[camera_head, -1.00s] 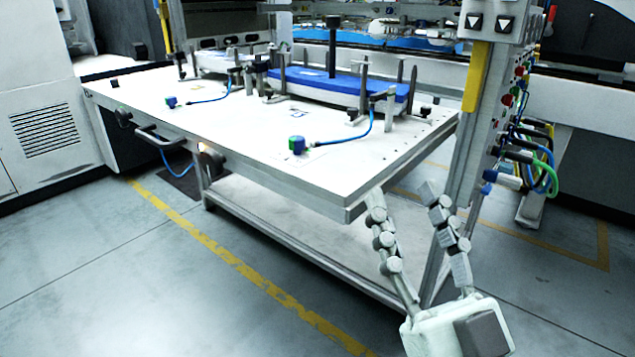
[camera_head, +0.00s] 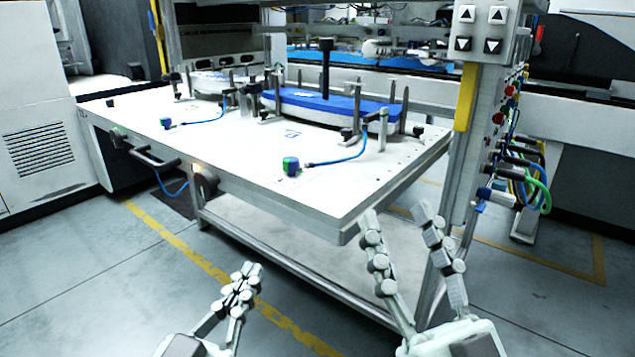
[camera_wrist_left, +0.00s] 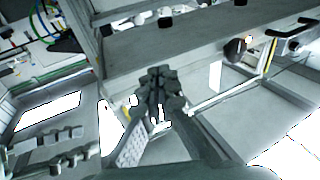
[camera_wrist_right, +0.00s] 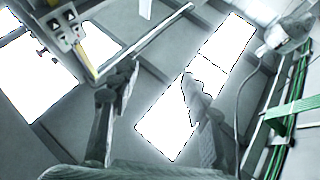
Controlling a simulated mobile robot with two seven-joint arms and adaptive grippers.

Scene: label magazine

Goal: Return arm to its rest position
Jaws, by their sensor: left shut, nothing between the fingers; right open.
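My left gripper (camera_head: 246,275) is at the lower middle of the head view, in front of the table and over the floor. Its fingers are shut together with nothing between them; they also show in the left wrist view (camera_wrist_left: 160,78). My right gripper (camera_head: 396,218) is to the right of it, by the table's near right corner. Its fingers are spread apart and empty. In the right wrist view (camera_wrist_right: 155,80) the two fingers stand wide apart. No object is held by either gripper.
The white table (camera_head: 240,165) carries a blue-topped magazine (camera_head: 340,107) and blue-green knobs with blue hoses. A post with arrow buttons (camera_head: 481,28) and cables stands at the right. The right fingers overlap the table corner in the picture. Floor (camera_head: 90,290) at the front left is clear.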

